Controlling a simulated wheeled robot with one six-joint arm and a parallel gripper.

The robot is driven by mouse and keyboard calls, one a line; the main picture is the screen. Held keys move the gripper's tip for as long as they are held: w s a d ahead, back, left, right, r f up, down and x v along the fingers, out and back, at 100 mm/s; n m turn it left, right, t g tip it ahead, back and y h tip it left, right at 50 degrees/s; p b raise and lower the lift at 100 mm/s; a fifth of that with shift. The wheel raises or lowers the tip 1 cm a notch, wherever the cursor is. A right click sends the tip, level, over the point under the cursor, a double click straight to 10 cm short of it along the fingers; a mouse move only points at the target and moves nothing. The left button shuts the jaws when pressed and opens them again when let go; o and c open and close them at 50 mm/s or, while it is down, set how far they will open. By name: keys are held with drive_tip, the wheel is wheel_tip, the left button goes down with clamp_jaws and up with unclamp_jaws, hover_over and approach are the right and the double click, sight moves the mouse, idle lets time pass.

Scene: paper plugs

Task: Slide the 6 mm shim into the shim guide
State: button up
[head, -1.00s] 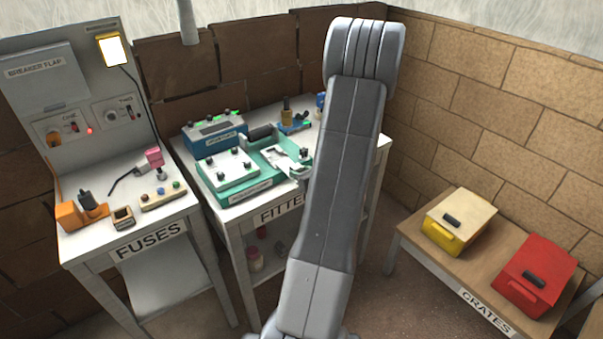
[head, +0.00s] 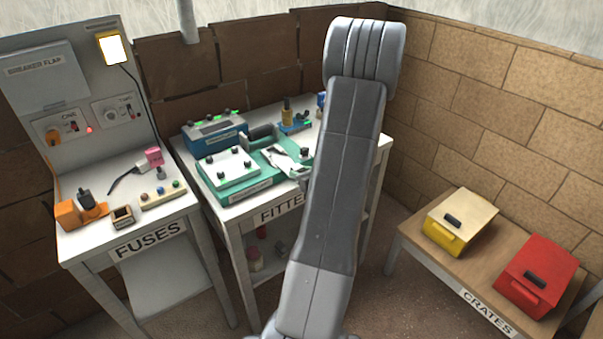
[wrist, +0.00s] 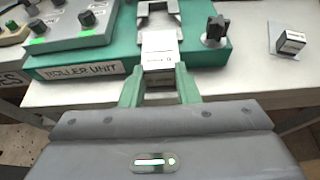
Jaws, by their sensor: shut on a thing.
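In the wrist view my gripper (wrist: 160,84) has its two green fingers shut on a thin, pale metal plate, the shim (wrist: 160,50). The shim points away from me over the green base of the roller unit (wrist: 95,62). Its far end is at or close to the mouth of a grey U-shaped piece, which looks like the shim guide (wrist: 143,20). I cannot tell whether the shim is inside it. The thickness mark is too small to read. In the head view the roller unit (head: 250,190) is on the middle table, and my arm hides most of the gripper.
A black star-shaped knob (wrist: 214,29) stands on the base right of the shim. A small labelled block (wrist: 291,41) sits on a grey plate farther right. A blue unit (head: 215,135) is behind the roller unit. The fuses table (head: 140,215) is at left.

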sight(288, 166)
drive_tip(key=shift+w+a+b, duration=0.1)
drive_tip(key=shift+w+a, duration=0.6)
drive_tip(key=shift+w, duration=0.25)
drive_tip(key=shift+w+a+b, duration=0.15)
drive_tip(key=shift+w+a, duration=0.5)
drive_tip(key=shift+w, duration=0.35)
drive_tip(key=shift+w+a+b, duration=0.1)
drive_tip(key=shift+w+a, duration=0.6)
drive_tip(key=shift+w, duration=0.25)
idle(0.9)
drive_tip(key=o, duration=1.1)
drive_tip(key=shift+c, duration=0.2)
drive_tip(key=shift+s+d, duration=0.1)
drive_tip(key=shift+s, duration=0.05)
drive_tip(key=shift+s+d+b, duration=0.4)
drive_tip(key=shift+s+d, duration=0.35)
drive_tip(key=shift+s, duration=0.3)
drive_tip(key=shift+s+d+b, duration=0.35)
drive_tip(key=shift+s+d, duration=0.4)
drive_tip(key=shift+s, duration=0.3)
